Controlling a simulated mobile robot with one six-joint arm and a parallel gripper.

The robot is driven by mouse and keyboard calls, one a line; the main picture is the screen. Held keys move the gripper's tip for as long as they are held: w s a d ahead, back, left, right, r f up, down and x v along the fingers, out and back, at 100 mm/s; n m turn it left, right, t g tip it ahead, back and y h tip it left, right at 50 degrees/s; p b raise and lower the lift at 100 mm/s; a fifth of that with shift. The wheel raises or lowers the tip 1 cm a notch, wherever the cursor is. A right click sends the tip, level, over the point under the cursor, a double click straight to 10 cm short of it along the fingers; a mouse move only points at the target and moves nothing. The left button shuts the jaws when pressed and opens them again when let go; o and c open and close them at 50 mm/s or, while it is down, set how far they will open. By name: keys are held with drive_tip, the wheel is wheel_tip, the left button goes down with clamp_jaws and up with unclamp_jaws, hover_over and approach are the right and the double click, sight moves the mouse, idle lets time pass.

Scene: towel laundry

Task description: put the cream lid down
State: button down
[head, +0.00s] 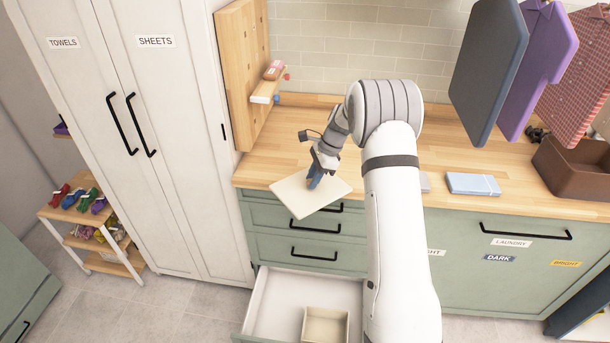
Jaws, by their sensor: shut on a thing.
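The cream lid (299,196) is a flat, pale square plate. It hangs in the air in front of the counter edge, above the open drawer. My gripper (314,182) is over the lid and shut on it from above. The lid looks roughly level. Its handle and the fingertips are too small to make out clearly. A cream open box (326,325) stands in the open drawer (264,303) below, with no lid on it.
The wooden counter (272,140) has free room left of my arm. A folded light-blue cloth (473,184) and a brown bin (572,170) lie to the right. Tall white cabinets (185,150) stand left. A low shelf (90,235) holds coloured items. Cloths hang at upper right.

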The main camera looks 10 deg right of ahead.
drive_tip(key=w+d+r+m+t+h+b, duration=0.1)
drive_tip(key=w+r+m+t, duration=0.1)
drive_tip(key=w+r+m, duration=0.35)
drive_tip(key=w+r+m+t+h+b, duration=0.2)
drive_tip(key=w+m, duration=0.4)
drive_tip(key=m, duration=0.2)
wheel_tip(320, 180, down, 10)
drive_tip(key=shift+w+d+f+p, duration=0.1)
drive_tip(key=shift+w+p, duration=0.05)
drive_tip(key=shift+p, duration=0.95)
drive_tip(key=shift+f, duration=0.1)
drive_tip(key=c, duration=1.2)
unclamp_jaws()
